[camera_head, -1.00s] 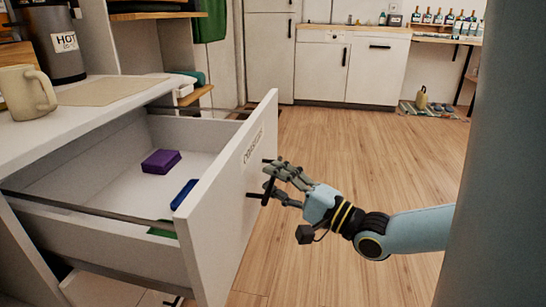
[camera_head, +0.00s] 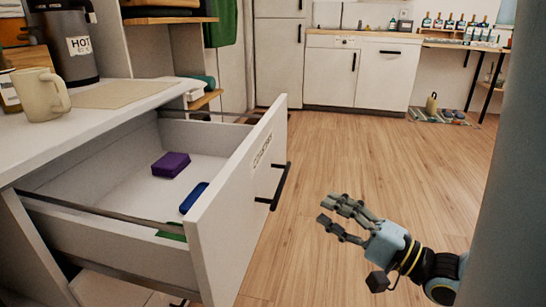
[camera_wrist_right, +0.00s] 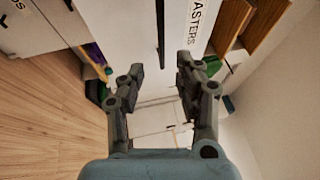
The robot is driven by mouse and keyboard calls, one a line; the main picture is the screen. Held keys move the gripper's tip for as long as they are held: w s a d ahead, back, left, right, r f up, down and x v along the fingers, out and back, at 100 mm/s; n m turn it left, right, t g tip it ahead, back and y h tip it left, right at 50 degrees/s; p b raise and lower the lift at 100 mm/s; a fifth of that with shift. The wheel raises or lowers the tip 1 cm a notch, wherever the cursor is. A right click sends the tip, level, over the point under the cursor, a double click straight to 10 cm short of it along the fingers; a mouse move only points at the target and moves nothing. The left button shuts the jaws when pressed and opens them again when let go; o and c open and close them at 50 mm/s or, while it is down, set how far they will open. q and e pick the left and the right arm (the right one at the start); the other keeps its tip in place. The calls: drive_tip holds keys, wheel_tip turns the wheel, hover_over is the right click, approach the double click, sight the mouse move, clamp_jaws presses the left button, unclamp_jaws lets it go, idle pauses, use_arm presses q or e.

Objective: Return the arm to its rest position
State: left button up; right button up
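My right gripper (camera_head: 333,216) is open and empty, to the right of the pulled-out drawer (camera_head: 237,196) and apart from its dark handle (camera_head: 279,187). In the right wrist view its two fingers (camera_wrist_right: 157,85) stand apart with nothing between them. The drawer is open and holds a purple block (camera_head: 171,165), a blue object (camera_head: 194,197) and a green object (camera_head: 172,233) partly hidden by the drawer side. My left gripper is not in view.
A beige mug (camera_head: 41,95) and a dispenser marked HOT (camera_head: 66,45) stand on the counter (camera_head: 85,122) at left. The wooden floor (camera_head: 370,150) right of the drawer is clear. White cabinets (camera_head: 357,73) stand at the back.

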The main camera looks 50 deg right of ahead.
use_arm(q)
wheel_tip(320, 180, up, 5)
drive_tip(key=p, duration=0.7)
use_arm(e)
drive_tip(key=s+a+f+n+g+h+p, duration=0.1)
drive_tip(key=s+a+f+n+g+p, duration=0.25)
drive_tip(key=f, duration=0.65)
drive_tip(key=a+f+n+g+h+p, duration=0.1)
drive_tip(key=a+f+n+g, duration=0.25)
drive_tip(key=f+g, duration=0.4)
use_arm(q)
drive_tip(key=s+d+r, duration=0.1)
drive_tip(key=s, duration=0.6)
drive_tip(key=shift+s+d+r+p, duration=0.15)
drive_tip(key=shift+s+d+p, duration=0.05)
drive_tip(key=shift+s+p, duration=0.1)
use_arm(e)
drive_tip(key=s+a+f+n+g, duration=0.2)
drive_tip(key=s+f+n+g, duration=0.1)
drive_tip(key=s, duration=0.4)
drive_tip(key=s+a+f+n+g, duration=0.2)
drive_tip(key=s+f+n, duration=0.3)
drive_tip(key=s, duration=0.3)
drive_tip(key=s+a+f+n+g+y, duration=0.1)
drive_tip(key=s+a+f+n+g, duration=0.1)
drive_tip(key=s, duration=0.5)
wheel_tip(320, 180, down, 3)
drive_tip(key=shift+s+a+f+n+g, duration=0.15)
drive_tip(key=shift+s+a+n+g, duration=0.15)
drive_tip(key=shift+n+g, duration=0.7)
